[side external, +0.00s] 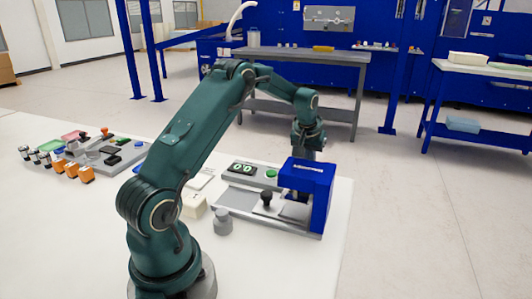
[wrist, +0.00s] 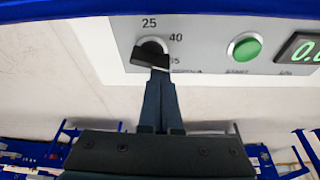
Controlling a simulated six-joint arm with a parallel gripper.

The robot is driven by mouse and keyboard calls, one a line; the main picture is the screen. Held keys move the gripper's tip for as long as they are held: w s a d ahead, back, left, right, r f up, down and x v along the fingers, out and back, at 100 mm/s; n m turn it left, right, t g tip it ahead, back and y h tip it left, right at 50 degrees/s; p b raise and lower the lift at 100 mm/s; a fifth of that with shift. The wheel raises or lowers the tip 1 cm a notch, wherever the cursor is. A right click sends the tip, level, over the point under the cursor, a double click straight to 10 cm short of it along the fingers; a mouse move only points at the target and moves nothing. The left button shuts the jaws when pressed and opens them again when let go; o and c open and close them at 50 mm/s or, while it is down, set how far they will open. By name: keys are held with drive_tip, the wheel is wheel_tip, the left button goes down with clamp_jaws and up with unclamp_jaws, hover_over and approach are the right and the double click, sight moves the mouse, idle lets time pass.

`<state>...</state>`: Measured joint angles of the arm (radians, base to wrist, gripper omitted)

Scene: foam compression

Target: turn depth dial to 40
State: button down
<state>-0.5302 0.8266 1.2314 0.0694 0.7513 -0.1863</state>
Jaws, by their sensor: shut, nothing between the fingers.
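The depth dial (wrist: 150,53) is a black knob on a light grey panel in the wrist view, with marks 25 above it, 40 to its upper right and another, partly hidden number at its lower right. I cannot tell which mark the knob points to. My gripper (wrist: 155,72) is shut and empty, its fingertips right at the knob's lower edge; whether they touch it is unclear. In the side view my gripper (side external: 308,150) is down behind the blue press (side external: 307,186), and the dial is hidden there.
A green button (wrist: 243,47) and a display (wrist: 300,48) sit right of the dial. In the side view, the press base holds a black-knobbed part (side external: 266,198). A grey cylinder (side external: 222,221) and a pale block (side external: 193,206) stand nearby. Small parts lie at the table's left.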

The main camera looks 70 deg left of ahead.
drive_tip(key=shift+s+d+n+g+y, duration=0.15)
drive_tip(key=shift+n+g+y, duration=0.1)
drive_tip(key=shift+n, duration=0.7)
drive_tip(key=shift+s+a+n+g+y, duration=0.1)
drive_tip(key=shift+s+n+g+y, duration=0.15)
drive_tip(key=shift+n, duration=0.65)
drive_tip(key=shift+s+d+n+g+y, duration=0.1)
drive_tip(key=shift+n+g, duration=0.2)
drive_tip(key=shift+n, duration=0.65)
idle(2.9)
drive_tip(key=shift+w, duration=0.1)
drive_tip(key=shift+w+d, duration=0.35)
drive_tip(key=shift+w, duration=0.25)
drive_tip(key=shift+w+a, duration=0.1)
drive_tip(key=shift+a, duration=0.05)
